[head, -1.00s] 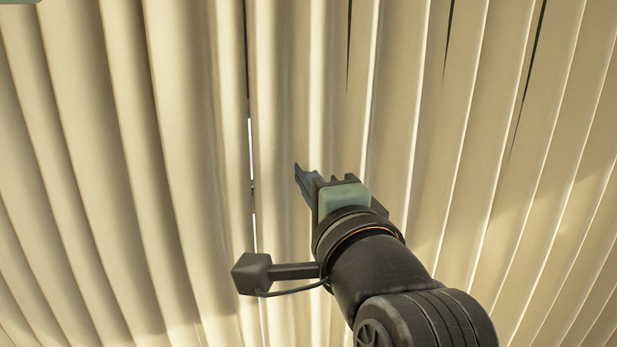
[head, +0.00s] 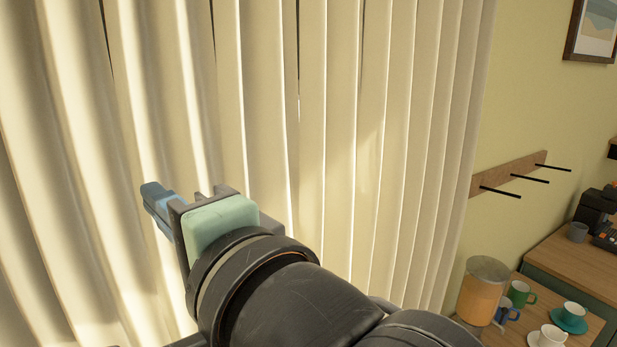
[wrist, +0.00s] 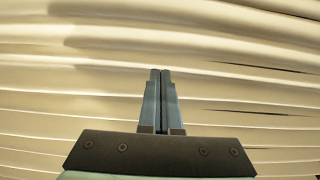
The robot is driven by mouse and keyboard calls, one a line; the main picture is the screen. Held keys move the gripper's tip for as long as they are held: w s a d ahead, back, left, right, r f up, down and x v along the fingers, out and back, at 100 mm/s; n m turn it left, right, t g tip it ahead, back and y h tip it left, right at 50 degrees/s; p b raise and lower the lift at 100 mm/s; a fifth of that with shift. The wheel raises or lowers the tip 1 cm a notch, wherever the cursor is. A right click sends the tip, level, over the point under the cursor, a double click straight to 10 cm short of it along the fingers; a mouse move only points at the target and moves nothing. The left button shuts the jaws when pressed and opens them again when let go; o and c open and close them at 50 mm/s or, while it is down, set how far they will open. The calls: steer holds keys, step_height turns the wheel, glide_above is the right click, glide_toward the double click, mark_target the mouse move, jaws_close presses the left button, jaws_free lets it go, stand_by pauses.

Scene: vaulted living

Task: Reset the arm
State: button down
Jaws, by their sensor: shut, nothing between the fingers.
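My gripper (head: 150,190) is raised in front of the cream vertical blinds (head: 330,130) in the head view, its blue fingers pointing up and to the left. In the wrist view my gripper (wrist: 161,72) shows its two fingers side by side, shut with nothing between them. The blinds (wrist: 60,95) fill the wrist view behind the fingers. I cannot tell how far the fingertips are from the slats. My arm reaches in from the bottom of the head view.
At the lower right, a wooden surface (head: 525,316) holds a clear container of orange contents (head: 482,290), a green mug (head: 520,293), a blue mug (head: 505,313), a teal cup (head: 573,312) and a white cup (head: 551,336). A peg rack (head: 512,172) juts from the wall above.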

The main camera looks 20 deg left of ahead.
steer(key=w+d+r+n+t+h+b, duration=0.2)
steer(key=w+d+t+h+b, duration=0.35)
steer(key=d+t, duration=0.6)
steer(key=s+d+r+n+t+h+b, duration=0.3)
steer(key=d+t+h, duration=0.4)
steer(key=d+h, duration=0.3)
steer(key=shift+s+r+t+b, duration=0.2)
steer(key=shift+s+t+b, duration=0.2)
steer(key=shift+s, duration=0.3)
steer(key=shift+h, duration=0.25)
